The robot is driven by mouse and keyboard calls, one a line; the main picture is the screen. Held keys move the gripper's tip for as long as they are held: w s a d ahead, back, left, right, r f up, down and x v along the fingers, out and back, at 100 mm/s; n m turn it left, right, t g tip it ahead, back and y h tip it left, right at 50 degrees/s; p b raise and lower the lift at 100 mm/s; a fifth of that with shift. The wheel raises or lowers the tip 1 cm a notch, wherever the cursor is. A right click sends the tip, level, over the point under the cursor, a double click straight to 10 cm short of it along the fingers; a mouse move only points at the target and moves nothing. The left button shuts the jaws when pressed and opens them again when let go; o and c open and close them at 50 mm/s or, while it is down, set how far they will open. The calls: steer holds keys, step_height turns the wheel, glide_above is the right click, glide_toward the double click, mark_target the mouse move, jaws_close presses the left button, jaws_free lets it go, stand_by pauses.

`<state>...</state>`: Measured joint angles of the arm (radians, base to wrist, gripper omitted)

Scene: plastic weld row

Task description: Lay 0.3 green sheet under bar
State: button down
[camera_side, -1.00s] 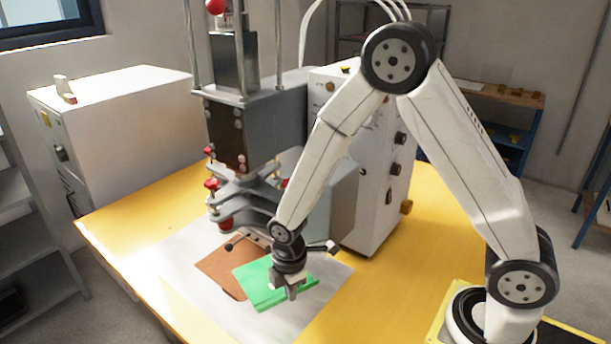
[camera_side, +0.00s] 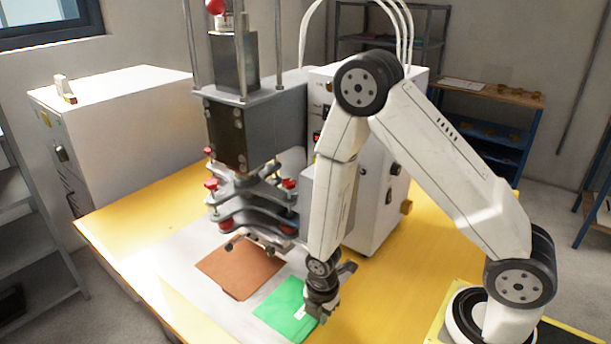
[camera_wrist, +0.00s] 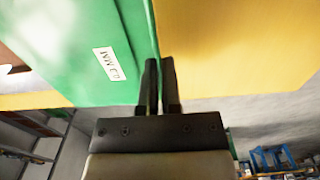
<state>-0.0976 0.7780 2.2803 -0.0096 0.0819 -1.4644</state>
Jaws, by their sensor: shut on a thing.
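The green sheet (camera_side: 283,309) shows in the side view at the front of the white board, to the right of the brown sheet. I cannot tell which part is the bar.
A brown sheet (camera_side: 240,268) lies on the white board (camera_side: 190,258) in front of the press. The yellow table (camera_side: 425,240) is clear on the right. A white cabinet (camera_side: 375,205) stands behind my gripper.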

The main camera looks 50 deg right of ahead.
mark_target(320, 342)
steer(key=shift+f, duration=2)
steer(key=shift+f, duration=1.75)
steer(key=shift+f, duration=0.1)
steer(key=c, duration=0.8)
jaws_free()
steer(key=shift+r, duration=6.1)
steer(key=shift+r, duration=0.15)
